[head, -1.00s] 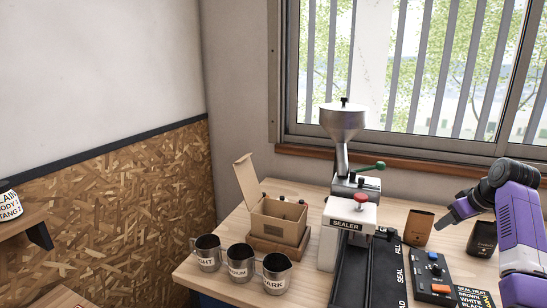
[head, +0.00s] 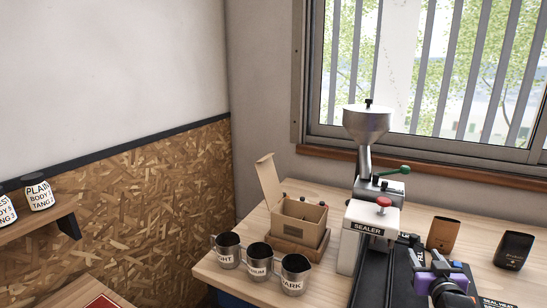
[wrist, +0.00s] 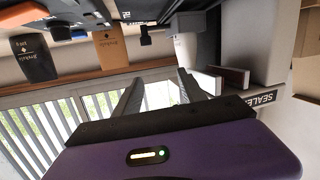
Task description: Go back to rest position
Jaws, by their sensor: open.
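My gripper (wrist: 160,76) is open and empty in the wrist view, its two grey fingers apart with nothing between them. That view is upside down, with the window and the counter things beyond the fingers.
The sealer (head: 368,228) stands under a metal hopper (head: 368,122). An open cardboard box (head: 300,215) and three labelled metal cups (head: 258,262) are to its left. A brown pouch (head: 443,234) and a black pouch (head: 513,250) stand at the right. A shelf (head: 40,224) with labelled jars is at far left.

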